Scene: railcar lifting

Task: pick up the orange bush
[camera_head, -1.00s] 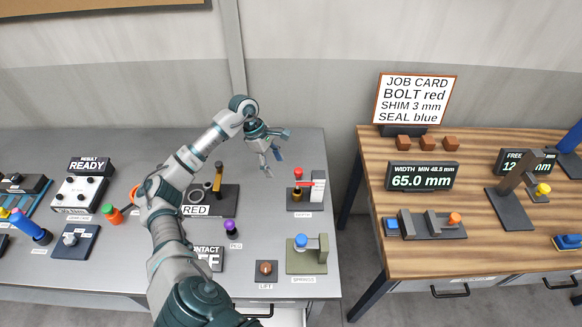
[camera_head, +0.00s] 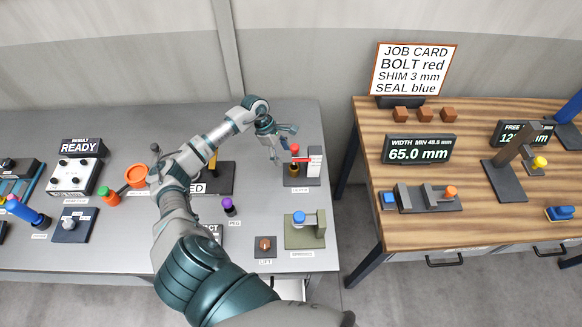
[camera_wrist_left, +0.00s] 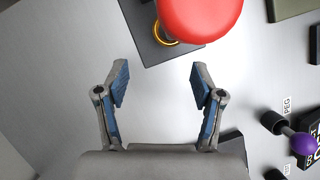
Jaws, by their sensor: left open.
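An orange round piece (camera_head: 136,175), open-looking like a ring or cup, sits on the grey bench left of my left forearm. It touches or adjoins a green-and-orange handled piece (camera_head: 109,196); I cannot tell whether they are joined. My left gripper (camera_head: 279,143) is open and empty, far to the right of the orange piece, beside a red-topped gauge (camera_head: 295,150). In the left wrist view the open fingers (camera_wrist_left: 160,84) have bare bench between them, and the red knob (camera_wrist_left: 200,14) with a gold ring lies just beyond. The orange piece is not in that view.
A purple-topped peg (camera_head: 228,206), a blue-knobbed fixture (camera_head: 305,230) and a lift button (camera_head: 265,246) stand right of my arm. A READY box (camera_head: 75,176) is at left. A wooden table (camera_head: 365,125) stands across a gap at right.

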